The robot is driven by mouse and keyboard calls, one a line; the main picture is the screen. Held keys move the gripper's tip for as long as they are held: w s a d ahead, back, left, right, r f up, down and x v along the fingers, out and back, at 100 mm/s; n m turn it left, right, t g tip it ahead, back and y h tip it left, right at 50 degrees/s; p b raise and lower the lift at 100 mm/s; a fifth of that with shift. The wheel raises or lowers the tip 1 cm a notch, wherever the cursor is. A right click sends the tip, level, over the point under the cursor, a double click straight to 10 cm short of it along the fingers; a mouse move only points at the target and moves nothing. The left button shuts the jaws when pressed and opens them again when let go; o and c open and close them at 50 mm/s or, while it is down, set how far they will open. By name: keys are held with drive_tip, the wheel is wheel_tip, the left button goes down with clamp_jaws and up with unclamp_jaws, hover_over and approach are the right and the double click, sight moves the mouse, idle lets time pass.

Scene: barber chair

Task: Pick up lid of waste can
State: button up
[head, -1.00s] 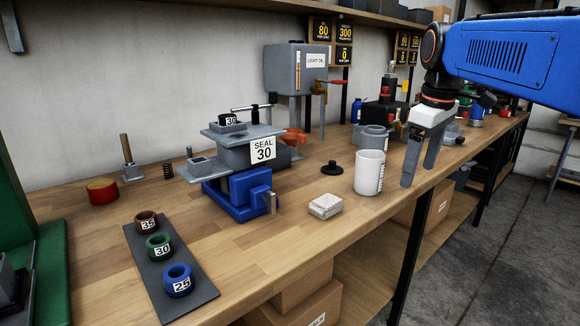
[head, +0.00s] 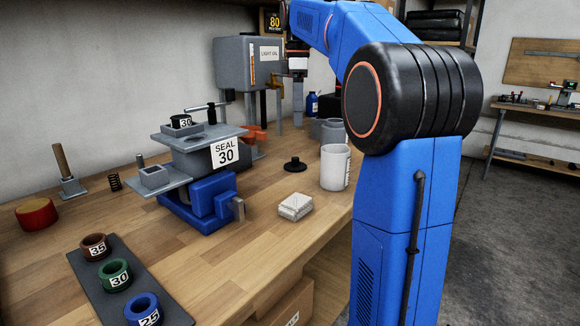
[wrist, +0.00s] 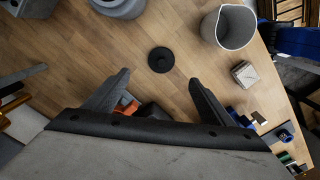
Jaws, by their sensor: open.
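The lid is a small black disc with a raised knob; it lies flat on the bench in the head view (head: 295,165) and in the wrist view (wrist: 161,60). The waste can, a white open-topped cylinder (head: 335,168), stands just right of it and shows at the upper right in the wrist view (wrist: 232,27). My gripper (wrist: 159,77) is open and empty, its fingers spread below the lid in the wrist picture. In the head view my gripper (head: 298,122) hangs above the bench, beyond the lid; its fingers overlap there.
A small pale block (head: 295,206) lies in front of the can. The seal press (head: 215,155) on its blue base stands to the left. Grey cylindrical parts (head: 331,132) stand behind the can. Bare wood surrounds the lid.

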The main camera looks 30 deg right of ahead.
hover_over(295, 158)
drive_tip(key=f, duration=0.9)
drive_tip(key=shift+w+d, duration=0.1)
drive_tip(key=shift+d, duration=0.3)
drive_tip(key=shift+a+f, duration=0.2)
drive_tip(key=shift+f, duration=1.15)
drive_tip(key=shift+a+f, duration=0.15)
drive_tip(key=shift+f, duration=1.15)
drive_tip(key=shift+c, duration=0.4)
drive_tip(key=c, duration=1.1)
